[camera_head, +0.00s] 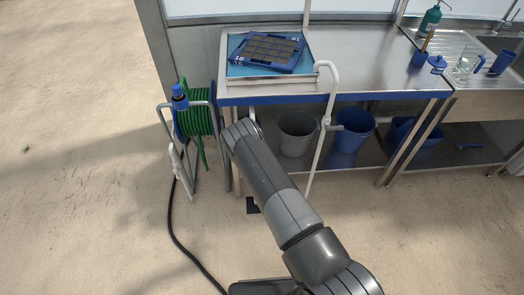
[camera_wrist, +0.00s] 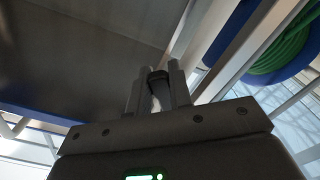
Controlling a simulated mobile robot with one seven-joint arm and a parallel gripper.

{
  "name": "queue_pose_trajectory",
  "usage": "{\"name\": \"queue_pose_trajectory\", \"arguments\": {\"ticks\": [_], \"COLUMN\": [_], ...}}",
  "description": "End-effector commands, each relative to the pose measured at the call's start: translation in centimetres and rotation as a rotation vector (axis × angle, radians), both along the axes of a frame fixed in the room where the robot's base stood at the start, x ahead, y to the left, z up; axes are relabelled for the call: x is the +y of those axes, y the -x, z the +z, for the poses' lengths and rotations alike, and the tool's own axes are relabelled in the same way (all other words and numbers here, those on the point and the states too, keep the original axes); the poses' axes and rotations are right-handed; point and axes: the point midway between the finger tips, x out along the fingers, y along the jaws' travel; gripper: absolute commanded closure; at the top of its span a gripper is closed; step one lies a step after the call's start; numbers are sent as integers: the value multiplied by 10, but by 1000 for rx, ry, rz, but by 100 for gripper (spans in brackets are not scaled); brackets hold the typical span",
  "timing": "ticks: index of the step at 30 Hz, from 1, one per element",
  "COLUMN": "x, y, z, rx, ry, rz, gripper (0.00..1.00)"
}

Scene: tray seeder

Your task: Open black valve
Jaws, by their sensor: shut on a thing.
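My gripper shows in the wrist view (camera_wrist: 158,82), its two fingers closed on a small dark piece (camera_wrist: 159,92) between them. This piece looks like the black valve's handle, but its shape is mostly hidden by the fingers, so I cannot tell how far it is turned. In the head view my arm reaches to the table's front left corner and hides both my gripper and the valve.
A green hose reel (camera_head: 196,121) stands left of the steel table (camera_head: 350,71). A white bent pipe (camera_head: 327,108) rises at the table's front. A tray (camera_head: 268,52) lies on top; grey (camera_head: 297,133) and blue (camera_head: 350,132) buckets stand below. A black hose (camera_head: 172,225) crosses the floor.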

Motion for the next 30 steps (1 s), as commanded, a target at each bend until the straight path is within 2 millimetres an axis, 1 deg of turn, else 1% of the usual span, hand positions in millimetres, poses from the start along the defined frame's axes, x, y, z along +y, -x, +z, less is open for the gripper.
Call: {"name": "queue_pose_trajectory", "arguments": {"ticks": [13, 14, 21, 27, 30], "x": [1, 1, 1, 0, 1], "y": [1, 1, 1, 0, 4], "z": [-2, -2, -1, -1, -1], "rx": [6, 5, 3, 1, 3], "ry": [-8, -8, -8, -8, -8], "rz": [1, 0, 0, 0, 0], "gripper": [100, 79, 59, 59, 59]}}
